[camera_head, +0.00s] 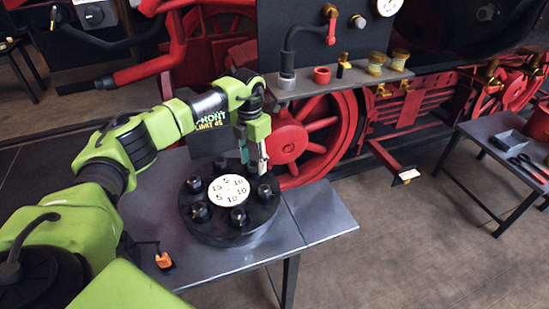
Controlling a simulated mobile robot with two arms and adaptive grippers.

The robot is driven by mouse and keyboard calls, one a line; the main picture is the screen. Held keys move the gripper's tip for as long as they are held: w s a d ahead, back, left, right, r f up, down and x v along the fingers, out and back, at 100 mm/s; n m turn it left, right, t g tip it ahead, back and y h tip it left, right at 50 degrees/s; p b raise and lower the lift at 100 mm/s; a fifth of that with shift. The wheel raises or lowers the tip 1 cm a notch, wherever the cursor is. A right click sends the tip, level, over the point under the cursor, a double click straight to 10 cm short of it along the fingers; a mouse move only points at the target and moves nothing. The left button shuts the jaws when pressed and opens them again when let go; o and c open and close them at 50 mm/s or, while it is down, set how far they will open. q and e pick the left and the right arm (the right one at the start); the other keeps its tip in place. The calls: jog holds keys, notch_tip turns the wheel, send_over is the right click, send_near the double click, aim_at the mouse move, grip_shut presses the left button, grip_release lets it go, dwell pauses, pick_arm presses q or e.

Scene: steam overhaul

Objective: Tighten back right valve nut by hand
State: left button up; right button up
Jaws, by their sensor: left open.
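A round black valve flange (218,231) lies on a grey table. A white disc (229,191) with numbers sits in its middle. Several black nuts stand around the rim, such as the front left nut (200,212), the front right nut (238,217) and the right nut (265,193). My left gripper (254,162) points down at the back right of the flange, open. A dark nut sits low between or just behind its fingers, partly hidden by them; I cannot tell whether they touch it. My right gripper is not in view.
The grey table (325,213) has bare room right of the flange. A small orange and black object (164,261) lies at its front left. A shelf (340,84) with fittings and the red locomotive wheel (290,143) stand behind. A side table (496,128) with tools is at right.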

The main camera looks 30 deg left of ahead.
pick_arm(q)
jog(key=shift+r+n+p, duration=0.15)
jog(key=shift+n+p, duration=0.5)
jog(key=shift+n, duration=0.05)
jog(key=n+p, duration=0.6)
jog(key=n, duration=0.2)
jog(key=shift+s+r, duration=0.1)
jog(key=shift+r+n, duration=0.15)
jog(key=shift+n, duration=0.25)
notch_tip(320, 180, up, 13)
jog(key=b, duration=0.5)
jog(key=w+d+f+m+t+h, duration=0.1)
jog(key=d+f+m+h, duration=0.15)
jog(key=d, duration=0.65)
jog(key=w+d+f+m+t+h, duration=0.1)
jog(key=w+d+f+h, duration=0.15)
jog(key=d, duration=0.65)
jog(key=s+d+r+t+h, duration=0.1)
jog(key=d+r+h, duration=0.1)
jog(key=d, duration=0.6)
jog(key=s+d+r+h, duration=0.1)
jog(key=d+r+h, duration=0.1)
jog(key=d+h, duration=0.3)
jog(key=shift+d+m+t+p, duration=0.3)
jog(key=shift+d+m+t, duration=0.1)
jog(key=shift+d, duration=1.2)
jog(key=shift+s, duration=0.15)
